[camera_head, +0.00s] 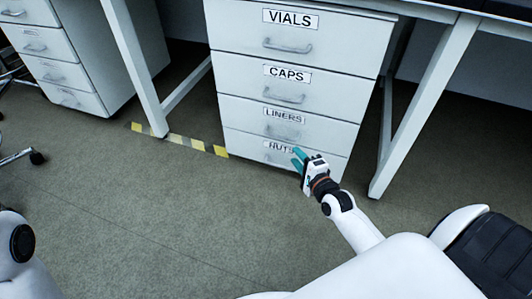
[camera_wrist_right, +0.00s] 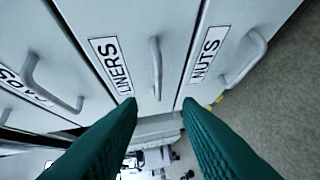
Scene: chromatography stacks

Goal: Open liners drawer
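The liners drawer (camera_head: 245,118) is a white front with a LINERS label, third from the top in the cabinet, and it looks closed. Its grey bar handle (camera_wrist_right: 156,68) shows in the right wrist view, beyond the gap between my fingertips. My right gripper (camera_head: 298,155) has teal fingers and is in front of the nuts drawer, low on the cabinet. In the right wrist view my right gripper (camera_wrist_right: 160,103) is open and empty, its fingers spread on either side of the liners handle's line. The handle is not between the fingers. My left gripper is out of view.
The vials drawer (camera_head: 235,40) and caps drawer (camera_head: 240,75) are above, and the nuts drawer (camera_wrist_right: 207,85) is below; all look closed. White desk legs (camera_head: 420,110) stand on both sides. Another drawer cabinet (camera_head: 95,45) is at the left. The floor in front is clear.

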